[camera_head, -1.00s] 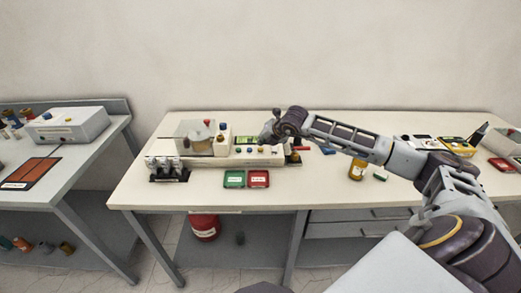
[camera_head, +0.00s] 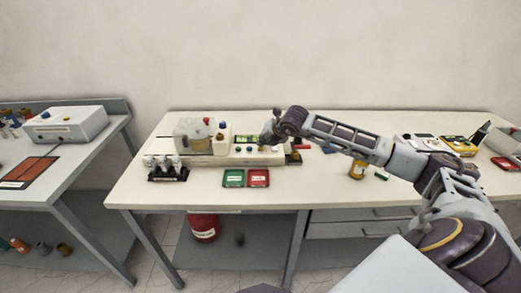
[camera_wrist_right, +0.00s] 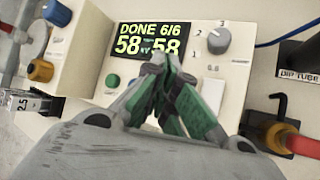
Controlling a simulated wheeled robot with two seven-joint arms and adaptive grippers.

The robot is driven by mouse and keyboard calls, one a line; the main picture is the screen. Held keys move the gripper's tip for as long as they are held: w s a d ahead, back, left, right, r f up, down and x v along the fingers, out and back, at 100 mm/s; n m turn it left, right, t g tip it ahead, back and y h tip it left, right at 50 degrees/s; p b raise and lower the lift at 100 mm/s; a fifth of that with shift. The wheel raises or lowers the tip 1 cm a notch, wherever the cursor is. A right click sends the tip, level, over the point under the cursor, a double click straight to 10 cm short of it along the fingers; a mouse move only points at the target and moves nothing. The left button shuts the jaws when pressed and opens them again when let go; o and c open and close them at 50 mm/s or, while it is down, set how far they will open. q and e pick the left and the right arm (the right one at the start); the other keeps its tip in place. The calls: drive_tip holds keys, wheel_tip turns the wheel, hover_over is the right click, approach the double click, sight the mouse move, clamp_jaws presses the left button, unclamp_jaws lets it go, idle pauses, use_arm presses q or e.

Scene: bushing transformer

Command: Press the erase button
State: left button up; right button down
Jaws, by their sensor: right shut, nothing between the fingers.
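The cream tester (camera_head: 245,158) stands on the white-topped bench. Its lit display reads "DONE 6/6" with 58 on both sides in the right wrist view (camera_wrist_right: 148,40). A small green button (camera_wrist_right: 113,80) sits on the panel below the display's left end, and a grey knob (camera_wrist_right: 217,40) is to its right. I cannot read which control is marked erase. My right gripper (camera_wrist_right: 160,62) is shut and empty, its green-padded fingers over the panel at the display's lower edge. They hide the panel behind them; I cannot tell whether they touch it. It also shows in the head view (camera_head: 267,138). My left gripper is not in view.
A clear-covered housing (camera_head: 195,140) rises at the tester's left, with blue and orange knobs. A green tray (camera_head: 233,178) and a red tray (camera_head: 259,178) lie in front. A red-and-orange fitting (camera_wrist_right: 300,140) is close on the right in the wrist view.

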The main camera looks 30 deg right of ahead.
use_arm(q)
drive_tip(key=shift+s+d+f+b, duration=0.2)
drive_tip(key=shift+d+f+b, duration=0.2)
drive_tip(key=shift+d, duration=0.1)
use_arm(e)
drive_tip(key=shift+f, duration=0.25)
idle(0.7)
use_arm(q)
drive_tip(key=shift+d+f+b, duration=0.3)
use_arm(e)
drive_tip(key=shift+f, duration=0.25)
idle(0.3)
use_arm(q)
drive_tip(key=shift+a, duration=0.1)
use_arm(e)
drive_tip(key=shift+r, duration=0.9)
drive_tip(key=shift+r, duration=0.1)
